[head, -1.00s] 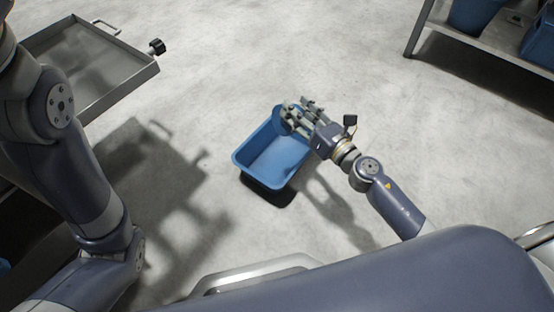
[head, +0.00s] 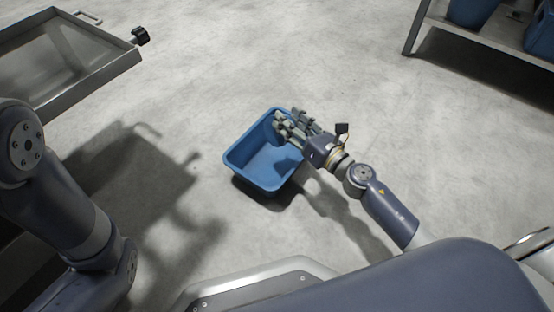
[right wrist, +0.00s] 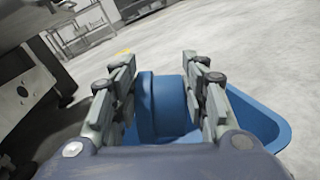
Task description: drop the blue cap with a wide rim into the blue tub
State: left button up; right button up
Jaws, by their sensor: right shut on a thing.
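The blue tub (head: 263,172) is open at the top and sits near the middle of the head view. Its near rim and right wall also show in the right wrist view (right wrist: 268,122). My right gripper (head: 283,127) is over the far right part of the tub. In the right wrist view its two fingers (right wrist: 164,100) are shut on the blue cap (right wrist: 160,106), a round piece with a wider rim on its left side.
A grey metal tray cart (head: 75,75) with a black knob stands at the upper left. A grey shelf (head: 480,42) with blue containers is at the upper right. The pale concrete floor around the tub is clear.

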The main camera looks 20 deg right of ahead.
jog(key=shift+f, duration=0.15)
jog(key=o, duration=1.3)
jog(key=shift+s+f, duration=0.1)
jog(key=v, duration=1.2)
